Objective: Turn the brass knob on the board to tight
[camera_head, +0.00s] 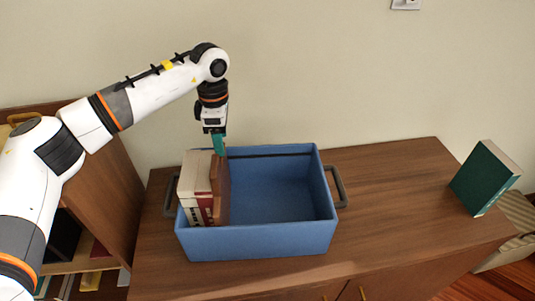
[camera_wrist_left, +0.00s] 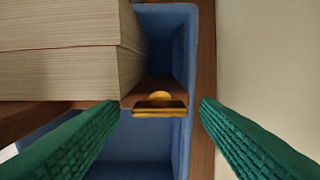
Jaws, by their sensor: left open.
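The brown board (camera_head: 222,190) stands upright in the blue crate, against the books at its left. The brass knob (camera_wrist_left: 159,102) shows in the wrist view as a small yellow piece at the board's edge; in the head view it is hidden. My left gripper (camera_head: 218,150) points down over the board's far end. In the wrist view its green fingers (camera_wrist_left: 160,104) are open, one on either side of the knob with gaps between. I cannot tell how deep the knob sits between them. My right gripper is not in view.
The blue crate (camera_head: 262,242) stands on a wooden cabinet (camera_head: 390,200); its right part is empty. Cream and red books (camera_head: 195,190) fill its left end, with pages (camera_wrist_left: 65,65) close in the wrist view. A green book (camera_head: 485,178) stands at the cabinet's right end. The wall is behind.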

